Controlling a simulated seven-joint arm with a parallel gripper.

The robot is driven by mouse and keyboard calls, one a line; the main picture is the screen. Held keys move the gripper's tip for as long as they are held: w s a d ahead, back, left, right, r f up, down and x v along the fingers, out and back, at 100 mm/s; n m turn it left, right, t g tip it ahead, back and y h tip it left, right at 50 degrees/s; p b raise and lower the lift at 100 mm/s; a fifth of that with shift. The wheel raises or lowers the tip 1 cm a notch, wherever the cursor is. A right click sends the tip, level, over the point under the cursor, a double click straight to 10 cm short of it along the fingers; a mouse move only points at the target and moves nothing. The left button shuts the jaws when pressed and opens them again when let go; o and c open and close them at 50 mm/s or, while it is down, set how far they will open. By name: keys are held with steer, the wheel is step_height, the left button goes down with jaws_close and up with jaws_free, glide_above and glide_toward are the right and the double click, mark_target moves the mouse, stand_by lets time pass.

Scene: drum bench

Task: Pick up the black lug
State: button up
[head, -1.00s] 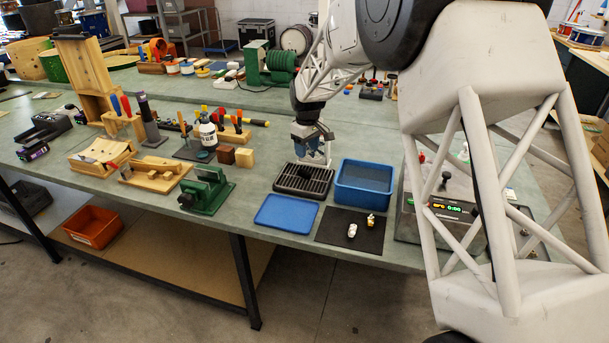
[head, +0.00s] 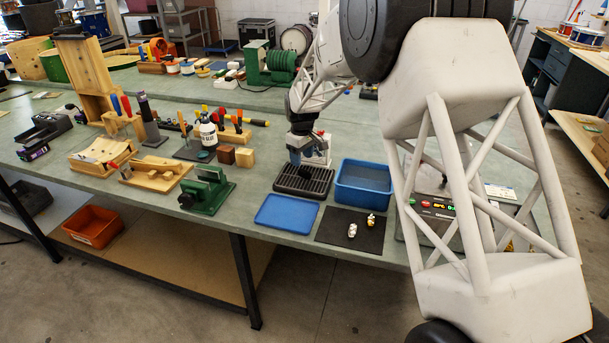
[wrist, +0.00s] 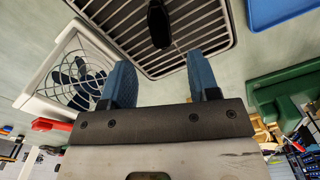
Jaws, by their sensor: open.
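The black lug (wrist: 158,24) is a small dark rounded piece. It lies on the dark slatted grate (wrist: 110,22), near the top edge of the wrist view. The grate (head: 322,186) stands on the bench in the head view, where the lug is hard to pick out against it. My gripper (wrist: 160,78) has two blue fingers set wide apart with nothing between them. The lug is beyond the fingertips and roughly in line with the gap. In the head view my gripper (head: 304,158) is above the back part of the grate.
A white-framed fan (wrist: 75,72) stands close beside the grate. A blue bin (head: 362,190) is to the grate's right, and a flat blue tray (head: 286,213) and a dark mat (head: 335,232) with small parts are in front. A green vise (head: 207,193) stands to the left.

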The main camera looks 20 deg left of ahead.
mark_target(301, 170)
steer(key=shift+f, duration=0.1)
steer(key=shift+s+f, duration=0.15)
steer(key=shift+f, duration=2.4)
jaws_close()
steer(key=shift+r, duration=0.1)
